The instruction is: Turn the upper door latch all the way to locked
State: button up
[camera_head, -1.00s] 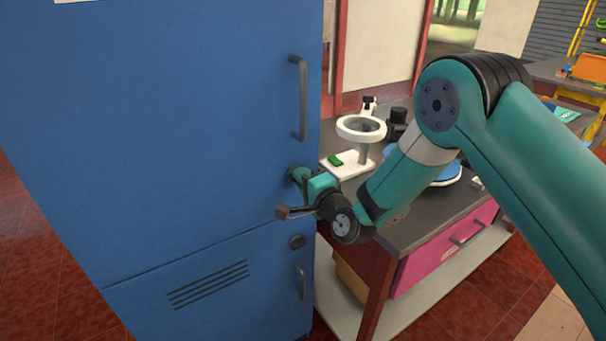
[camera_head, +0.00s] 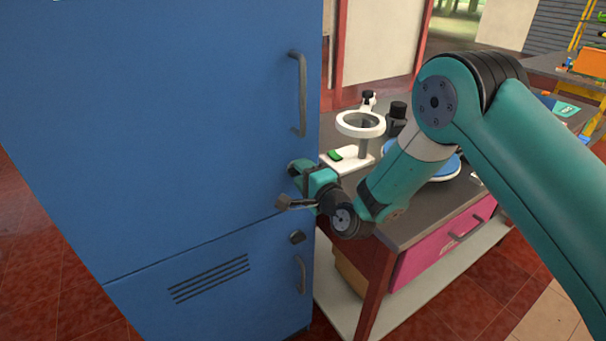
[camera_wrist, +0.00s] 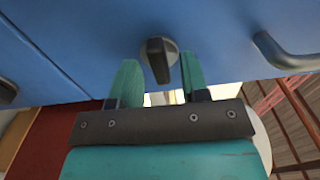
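The upper door latch (camera_wrist: 158,58) is a dark knob with a flat tab on a round grey base, fixed to the blue door (camera_head: 170,120). In the wrist view its tab points down the picture, slightly tilted. My gripper (camera_wrist: 159,64) has its two teal fingers apart, one on each side of the tab, with gaps visible; contact is not clear. In the head view my gripper (camera_head: 299,173) is at the right edge of the door and hides the upper latch.
A long handle (camera_head: 299,93) is above my gripper. A lower knob (camera_head: 297,237) and small handle (camera_head: 301,273) are on the lower door. A workbench (camera_head: 425,221) with a white ring stand (camera_head: 361,126) is close on the right.

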jog(key=b+v, duration=1.7)
jog(key=b, duration=0.1)
jog(key=shift+d+b, duration=0.2)
jog(key=shift+b, duration=0.15)
jog(key=shift+s+a, duration=0.1)
jog(key=shift+s, duration=0.1)
